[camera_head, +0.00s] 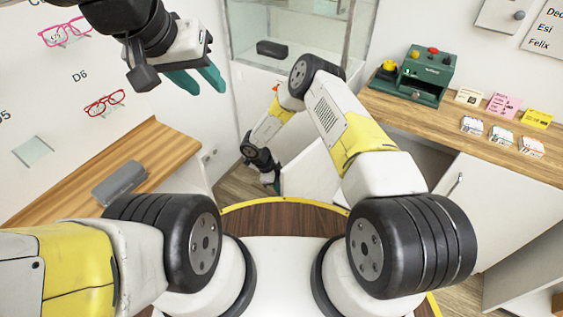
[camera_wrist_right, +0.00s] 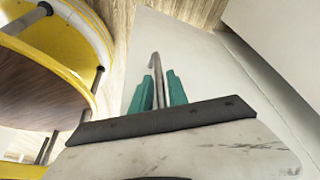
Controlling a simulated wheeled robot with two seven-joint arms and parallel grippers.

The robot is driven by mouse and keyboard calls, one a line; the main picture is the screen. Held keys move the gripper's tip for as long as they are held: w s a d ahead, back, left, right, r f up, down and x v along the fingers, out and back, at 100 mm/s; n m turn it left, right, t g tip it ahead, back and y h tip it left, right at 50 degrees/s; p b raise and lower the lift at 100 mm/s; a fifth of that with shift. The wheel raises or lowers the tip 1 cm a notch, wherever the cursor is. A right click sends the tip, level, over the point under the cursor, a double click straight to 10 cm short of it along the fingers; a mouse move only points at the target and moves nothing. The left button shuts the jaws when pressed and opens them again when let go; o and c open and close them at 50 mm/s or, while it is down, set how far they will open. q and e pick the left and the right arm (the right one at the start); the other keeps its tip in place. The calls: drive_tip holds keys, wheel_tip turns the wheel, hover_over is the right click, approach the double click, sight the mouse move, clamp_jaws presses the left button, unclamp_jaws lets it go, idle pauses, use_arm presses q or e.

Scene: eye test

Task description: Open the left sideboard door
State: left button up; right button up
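The sideboard (camera_head: 500,148) stands at the right with a wooden top and white doors. Its left door (camera_head: 308,172) stands swung out, and a dark opening shows behind my right arm. In the right wrist view the left door (camera_wrist_right: 205,70) is a pale panel with a thin metal bar handle (camera_wrist_right: 156,72). My right gripper (camera_wrist_right: 162,90) has its teal fingers close on both sides of this handle, shut on it. In the head view my right gripper (camera_head: 272,184) is small and partly hidden at the door. My left gripper (camera_head: 207,86) is open and empty, raised at the upper left.
The sideboard's right door (camera_head: 492,195) looks closed and has a small handle. On the top stand a green device (camera_head: 425,75) with buttons and several cards. A glass cabinet (camera_head: 300,30) stands behind. A wooden counter (camera_head: 125,165) runs along the left wall. Some floor shows between.

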drive_tip(key=v, duration=0.7)
drive_tip(key=shift+a+r, duration=0.2)
drive_tip(key=shift+r, duration=0.05)
drive_tip(key=shift+s, duration=0.1)
